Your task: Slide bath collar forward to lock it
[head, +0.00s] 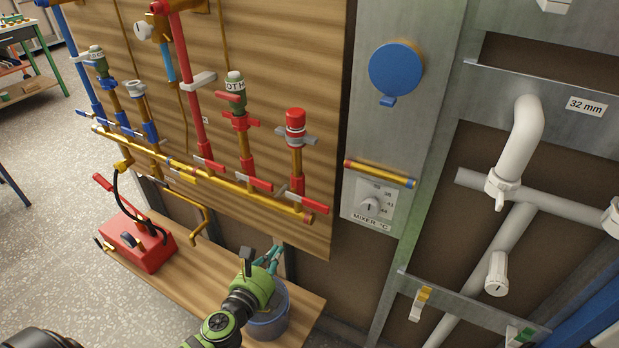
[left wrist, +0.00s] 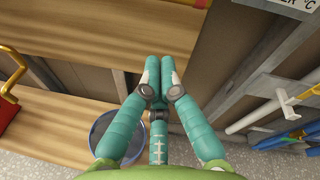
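White waste pipes run through the metal frame at the right of the head view. A white collar (head: 502,186) sits under the bent pipe (head: 521,135), and another white collar (head: 613,217) is cut by the right edge. No label shows which one is the bath collar. My left gripper (head: 270,257) is low, left of the frame and well apart from the pipes, above a grey-blue bucket (head: 268,326). In the left wrist view its teal fingers (left wrist: 158,80) are drawn together with nothing seen between them. My right gripper is out of view.
A wooden panel with red, blue and yellow pipes and valves (head: 239,101) stands left. A mixer dial (head: 368,207) and a white knobbed cylinder (head: 496,274) are near the frame. Grey floor is free at left.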

